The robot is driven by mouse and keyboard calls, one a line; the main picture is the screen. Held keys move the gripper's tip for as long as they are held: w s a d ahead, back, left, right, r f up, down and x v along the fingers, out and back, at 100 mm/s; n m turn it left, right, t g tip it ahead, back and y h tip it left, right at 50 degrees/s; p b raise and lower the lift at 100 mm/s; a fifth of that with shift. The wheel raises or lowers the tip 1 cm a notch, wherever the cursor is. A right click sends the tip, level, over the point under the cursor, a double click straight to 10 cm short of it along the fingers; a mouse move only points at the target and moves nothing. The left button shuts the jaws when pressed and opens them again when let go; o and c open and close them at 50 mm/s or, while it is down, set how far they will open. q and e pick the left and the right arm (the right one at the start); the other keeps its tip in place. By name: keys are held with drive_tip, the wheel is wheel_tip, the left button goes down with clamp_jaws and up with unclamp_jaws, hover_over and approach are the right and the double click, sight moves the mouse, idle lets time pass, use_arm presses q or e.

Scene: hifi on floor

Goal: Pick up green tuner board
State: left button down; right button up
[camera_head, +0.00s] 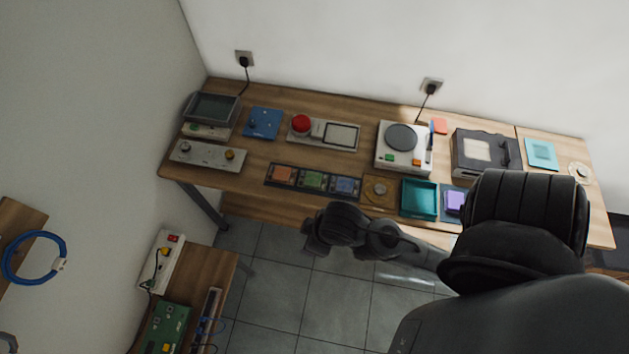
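A green circuit board (166,327) lies on the low wooden table at the lower left, partly cut off by the bottom edge. A smaller green board (313,180) sits in the middle slot of a dark three-slot tray (268,174) near the front edge of the long table. I cannot tell which of the two is the tuner board. My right arm comes in from the lower right. Its dark end (330,228) is in front of the long table's front edge, apart from both boards; its fingers cannot be made out. My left gripper is not in view.
An orange board (282,174) and a blue board (346,186) flank the small green one. A teal tray (419,199) and a turntable-like device (401,147) stand to the right. A white power strip (160,262) lies beside the green circuit board. Tiled floor (285,285) is open between the tables.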

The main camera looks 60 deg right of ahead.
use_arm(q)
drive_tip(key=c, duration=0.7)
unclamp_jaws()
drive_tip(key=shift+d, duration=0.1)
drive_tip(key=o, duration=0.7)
